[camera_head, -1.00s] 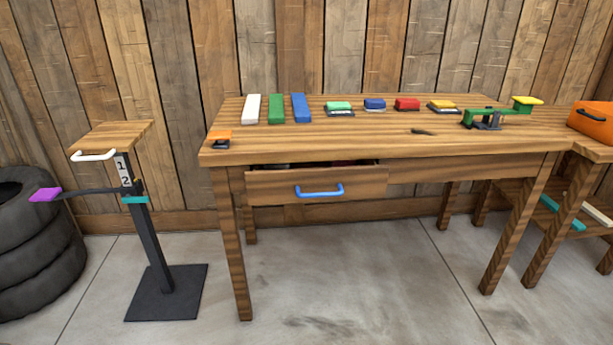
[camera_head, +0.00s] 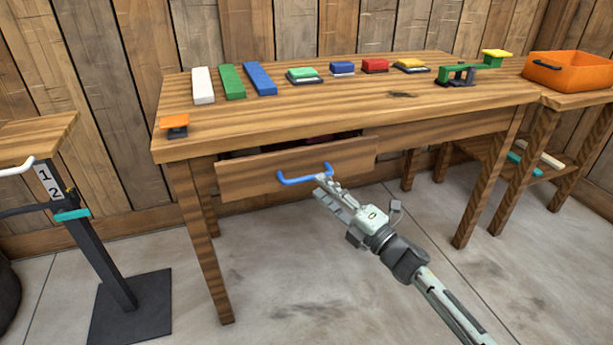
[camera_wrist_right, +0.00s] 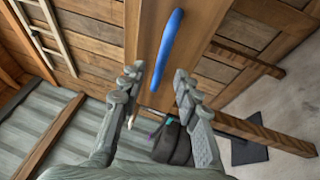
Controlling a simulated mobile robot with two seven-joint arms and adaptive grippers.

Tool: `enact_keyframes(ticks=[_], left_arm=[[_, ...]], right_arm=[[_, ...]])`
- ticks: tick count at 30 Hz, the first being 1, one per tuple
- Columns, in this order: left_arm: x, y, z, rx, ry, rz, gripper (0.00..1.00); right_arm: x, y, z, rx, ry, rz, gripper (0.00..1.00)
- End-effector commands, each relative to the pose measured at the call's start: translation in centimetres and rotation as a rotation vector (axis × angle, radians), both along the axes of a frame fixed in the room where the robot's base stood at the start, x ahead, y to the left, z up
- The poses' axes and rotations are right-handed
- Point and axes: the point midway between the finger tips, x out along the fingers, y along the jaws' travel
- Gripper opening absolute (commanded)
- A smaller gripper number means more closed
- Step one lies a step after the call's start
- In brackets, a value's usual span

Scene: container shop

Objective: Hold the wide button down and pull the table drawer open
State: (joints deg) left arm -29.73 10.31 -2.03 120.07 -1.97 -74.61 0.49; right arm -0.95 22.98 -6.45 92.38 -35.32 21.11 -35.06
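The wooden table drawer (camera_head: 255,177) stands slightly out, with a dark gap above its front. Its blue handle (camera_head: 303,175) also shows in the right wrist view (camera_wrist_right: 167,50). My right gripper (camera_head: 322,182) is at the handle's right end; its open fingers (camera_wrist_right: 157,88) lie either side of the handle's near end, with no visible grip. An orange button (camera_head: 174,122) sits on a dark base at the table's front left corner. Green (camera_head: 303,74), blue (camera_head: 342,68), red (camera_head: 375,66) and yellow (camera_head: 411,64) buttons stand farther back. I cannot tell which is the wide one. My left gripper is out of view.
White (camera_head: 203,86), green (camera_head: 232,82) and blue (camera_head: 260,78) bars lie on the tabletop (camera_head: 330,105). A green lever device (camera_head: 465,72) and an orange bin (camera_head: 570,70) are at right. A dark stand (camera_head: 105,255) is at left. The floor before the table is clear.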

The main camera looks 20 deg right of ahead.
Motion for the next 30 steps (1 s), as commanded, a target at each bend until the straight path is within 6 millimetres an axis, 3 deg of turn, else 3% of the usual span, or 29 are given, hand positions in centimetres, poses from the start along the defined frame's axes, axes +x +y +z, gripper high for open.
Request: enact_keyframes(ticks=[9, 20, 28, 30], left_arm=[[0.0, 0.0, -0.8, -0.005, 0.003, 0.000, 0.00], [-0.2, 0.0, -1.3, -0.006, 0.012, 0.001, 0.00], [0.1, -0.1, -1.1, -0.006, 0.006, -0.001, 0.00], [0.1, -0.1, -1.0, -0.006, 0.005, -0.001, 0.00]], right_arm=[[4.1, 1.9, 0.8, 0.003, 0.001, -0.001, 0.32], [4.7, 2.2, 0.8, 0.003, 0.003, 0.000, 0.32], [4.6, 2.2, 0.8, 0.004, 0.003, -0.001, 0.00], [4.6, 2.2, 0.8, 0.004, 0.003, -0.001, 0.00]])
